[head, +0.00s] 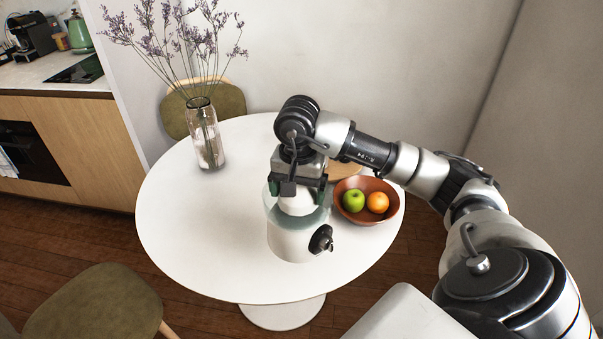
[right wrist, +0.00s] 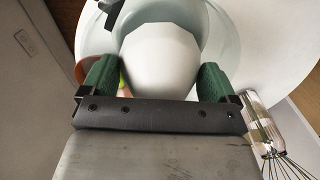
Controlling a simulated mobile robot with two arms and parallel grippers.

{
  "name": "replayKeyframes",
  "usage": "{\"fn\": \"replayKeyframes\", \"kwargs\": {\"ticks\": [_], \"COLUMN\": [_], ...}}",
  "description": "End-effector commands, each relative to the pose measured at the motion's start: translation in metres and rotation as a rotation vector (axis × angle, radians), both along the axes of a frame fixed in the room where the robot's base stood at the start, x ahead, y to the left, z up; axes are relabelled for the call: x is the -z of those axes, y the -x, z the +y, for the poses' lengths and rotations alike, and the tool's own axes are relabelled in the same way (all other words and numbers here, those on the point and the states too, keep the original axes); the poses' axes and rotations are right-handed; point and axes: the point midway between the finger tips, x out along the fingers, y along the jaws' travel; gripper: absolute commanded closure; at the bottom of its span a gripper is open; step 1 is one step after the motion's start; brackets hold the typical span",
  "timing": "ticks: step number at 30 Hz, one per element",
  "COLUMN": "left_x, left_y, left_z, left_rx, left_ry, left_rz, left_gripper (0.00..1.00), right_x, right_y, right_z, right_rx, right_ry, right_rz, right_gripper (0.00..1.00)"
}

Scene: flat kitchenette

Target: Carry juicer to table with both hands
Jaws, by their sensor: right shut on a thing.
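The juicer (head: 291,241) is white with a clear greenish bowl near its top and a dark spout on its right side. It is upright, over the round white table (head: 180,240); I cannot tell whether its base touches the tabletop. My right gripper (head: 298,190) reaches down from above and is shut on the juicer's white top. In the right wrist view, the green finger pads sit on both sides of the juicer's rounded top (right wrist: 160,65). My left gripper is not in view.
A brown bowl (head: 351,215) with a green apple (head: 353,201) and an orange (head: 377,202) stands close right of the juicer. A glass vase (head: 206,140) with dried flowers stands at the back left. The table's left and front left are clear. Olive chairs (head: 95,308) stand around.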

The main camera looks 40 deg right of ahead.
Motion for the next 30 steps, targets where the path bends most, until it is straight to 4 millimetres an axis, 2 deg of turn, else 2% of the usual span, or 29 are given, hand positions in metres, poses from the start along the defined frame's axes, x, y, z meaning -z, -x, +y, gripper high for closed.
{"fn": "replayKeyframes", "kwargs": {"ticks": [6, 12, 20, 30], "left_x": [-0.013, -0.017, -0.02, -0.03], "left_y": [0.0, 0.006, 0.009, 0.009], "left_z": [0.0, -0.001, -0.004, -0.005], "left_rx": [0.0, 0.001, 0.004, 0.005], "left_ry": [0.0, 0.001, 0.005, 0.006], "left_rz": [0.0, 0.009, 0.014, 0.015], "left_gripper": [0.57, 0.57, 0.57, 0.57], "right_x": [0.019, 0.036, 0.047, 0.082], "right_y": [-0.041, -0.069, -0.079, -0.079], "right_z": [0.008, 0.012, 0.013, 0.013], "right_rx": [0.001, 0.002, 0.0, 0.0], "right_ry": [-0.004, -0.003, 0.0, -0.001], "right_rz": [-0.004, -0.005, -0.005, -0.004], "right_gripper": [0.93, 0.93, 0.93, 0.93]}}
